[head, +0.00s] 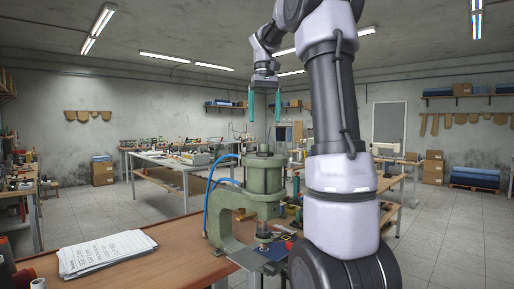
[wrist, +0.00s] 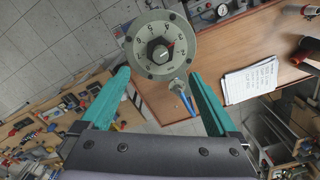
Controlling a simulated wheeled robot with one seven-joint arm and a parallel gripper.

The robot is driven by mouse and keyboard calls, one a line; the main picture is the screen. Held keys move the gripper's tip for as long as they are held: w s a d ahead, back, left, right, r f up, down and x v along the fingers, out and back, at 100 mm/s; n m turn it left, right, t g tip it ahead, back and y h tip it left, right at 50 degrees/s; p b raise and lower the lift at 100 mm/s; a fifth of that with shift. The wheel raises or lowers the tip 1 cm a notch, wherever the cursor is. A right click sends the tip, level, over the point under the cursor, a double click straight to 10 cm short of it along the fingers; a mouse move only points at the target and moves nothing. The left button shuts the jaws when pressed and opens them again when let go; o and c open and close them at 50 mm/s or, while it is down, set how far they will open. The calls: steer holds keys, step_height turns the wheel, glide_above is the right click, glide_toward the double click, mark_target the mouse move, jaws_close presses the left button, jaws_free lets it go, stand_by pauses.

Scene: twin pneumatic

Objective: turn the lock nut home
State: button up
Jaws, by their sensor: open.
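The green press (head: 264,178) stands on the wooden bench, with a small cap on top of its cylinder. In the wrist view its round top plate (wrist: 138,63) shows, with numbers and screws around the rim. A dark hex nut (wrist: 158,51), which looks like the lock nut, sits at the plate's middle, with a small red mark beside it. My gripper (head: 264,105) is open and empty, its teal fingers pointing down, well above the press. In the wrist view my gripper (wrist: 161,72) has its fingers wide apart, and the nut appears just beyond the fingertips.
Blue air hoses (head: 211,185) run to the press's left side. A stack of printed paper (head: 107,254) lies on the bench (head: 180,240) to the left. My arm covers the area right of the press. The space around my gripper is clear.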

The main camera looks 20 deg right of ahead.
mark_target(265, 146)
step_height(265, 146, down, 11)
steer(key=shift+r, duration=0.15)
stand_by(0.4)
steer(key=c, duration=1.4)
steer(key=shift+m, duration=0.4)
steer(key=m, duration=0.5)
steer(key=shift+m, duration=0.3)
steer(key=m, duration=0.5)
steer(key=shift+m, duration=0.4)
